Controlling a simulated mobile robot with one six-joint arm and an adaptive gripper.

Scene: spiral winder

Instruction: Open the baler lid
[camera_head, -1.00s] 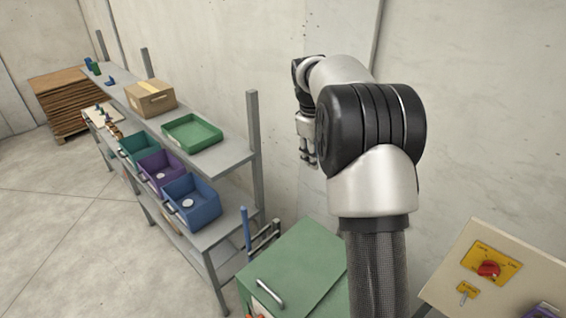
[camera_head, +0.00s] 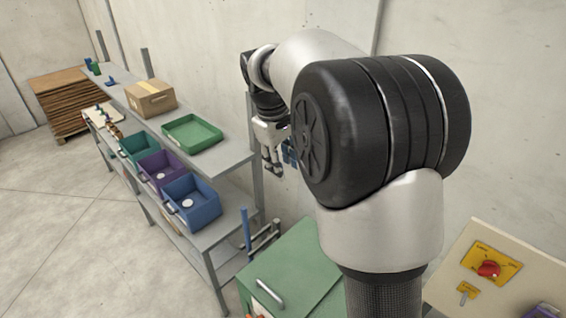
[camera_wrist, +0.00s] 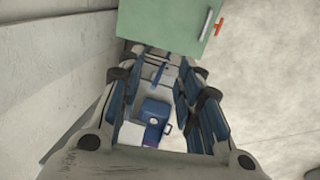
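The baler is a green box (camera_head: 305,262) standing low beside the shelf end. Its flat green lid is shut, with a pale bar handle (camera_head: 270,293) near its front edge. In the wrist view the green top (camera_wrist: 160,22) shows at the upper edge, with the handle (camera_wrist: 206,25) at its right side and a red part beside it. My gripper (camera_head: 273,170) is above and behind the baler, fingers pointing down, apart from it. In the wrist view its blue-padded fingers (camera_wrist: 165,75) are spread, with no held object clear between them.
A metal shelf (camera_head: 230,158) on the left holds a green tray (camera_head: 192,134), a cardboard box (camera_head: 150,98) and several coloured bins. A control panel (camera_head: 520,262) with a red knob (camera_head: 488,269) stands at the right. The wall is close behind; the floor at left is clear.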

